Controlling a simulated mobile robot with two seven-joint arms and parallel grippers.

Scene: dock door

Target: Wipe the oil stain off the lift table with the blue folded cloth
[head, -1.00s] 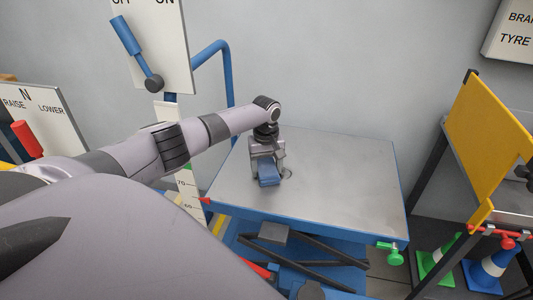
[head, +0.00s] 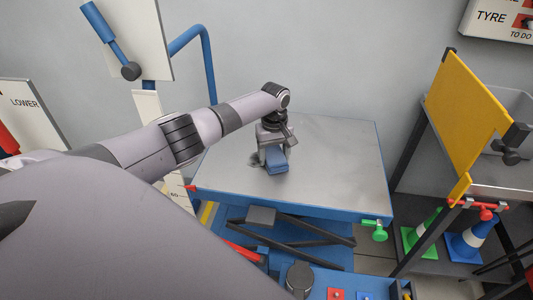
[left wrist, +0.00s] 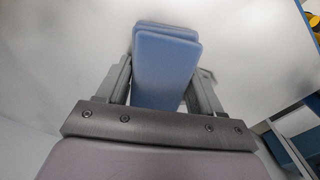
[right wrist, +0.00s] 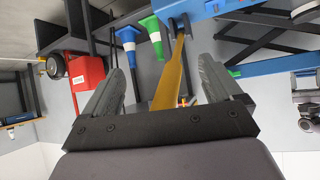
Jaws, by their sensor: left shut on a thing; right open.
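The lift table (head: 340,165) has a grey metal top with a blue edge. My left gripper (head: 271,146) is over the left-middle of the top, shut on the blue folded cloth (head: 277,160). The cloth is low at the tabletop; exact contact cannot be told. In the left wrist view the cloth (left wrist: 165,62) shows between the two fingers. A dark stain (head: 257,159) shows on the top just left of the gripper, partly hidden by it. My right gripper (right wrist: 165,88) is open and empty, away from the table.
A yellow panel (head: 465,110) stands on a dark-framed bench at right. A green knob (head: 376,230) sticks out at the table's front right corner. Green (head: 422,236) and blue (head: 468,239) cones stand beneath the bench. A blue rail (head: 205,65) rises behind. The table's right half is clear.

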